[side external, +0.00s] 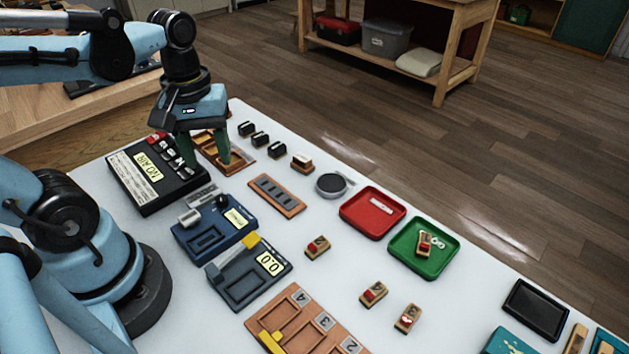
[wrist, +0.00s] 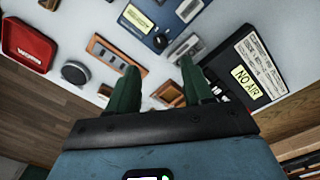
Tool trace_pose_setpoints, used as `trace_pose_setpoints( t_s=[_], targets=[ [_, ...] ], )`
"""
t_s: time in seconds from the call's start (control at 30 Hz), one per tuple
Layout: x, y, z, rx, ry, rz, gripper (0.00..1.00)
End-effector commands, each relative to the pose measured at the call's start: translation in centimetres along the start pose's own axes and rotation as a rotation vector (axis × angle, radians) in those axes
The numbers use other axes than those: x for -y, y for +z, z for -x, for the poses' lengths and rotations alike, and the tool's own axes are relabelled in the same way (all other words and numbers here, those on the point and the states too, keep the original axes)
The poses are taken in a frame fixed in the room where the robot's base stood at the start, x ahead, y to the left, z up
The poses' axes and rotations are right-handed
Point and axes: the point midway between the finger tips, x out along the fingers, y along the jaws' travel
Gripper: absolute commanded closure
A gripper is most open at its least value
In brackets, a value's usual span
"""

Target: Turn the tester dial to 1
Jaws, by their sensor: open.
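My gripper (side external: 206,163) is open, its two green fingers pointing down over the wooden tray (side external: 243,161) beside the black box. In the wrist view my gripper (wrist: 159,66) has nothing visible between its fingers. A blue box (side external: 190,239) with a black round knob (side external: 222,201) and a small pale display stands nearer the arm base. The knob also shows in the wrist view (wrist: 160,41), beyond the fingertips and apart from them. A black box (side external: 147,192) reads "NO AIR" and has a row of small controls partly hidden by my gripper. I cannot read any dial number.
A dark grey box (side external: 240,289) with a yellow part and a "0.0" display stands beside the blue box. A slotted wooden rack (side external: 277,195), a round dark pad (side external: 331,185), a red tray (side external: 373,227) and a green tray (side external: 443,266) lie to the right.

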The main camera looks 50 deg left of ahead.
Motion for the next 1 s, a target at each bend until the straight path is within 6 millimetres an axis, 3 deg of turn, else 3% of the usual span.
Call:
trace_pose_setpoints(
  t_s=[0.3,0.73,0.87,1.0],
  targets=[
    [0.0,0.0,2.4,0.0,0.0,0.0,0.49],
    [-0.2,0.0,2.4,-0.011,0.009,-0.022,0.49],
    [-1.7,-0.4,1.7,-0.106,0.078,-0.199,0.49],
    [-4.5,-0.9,0.9,-0.293,0.179,-0.508,0.49]
  ],
)
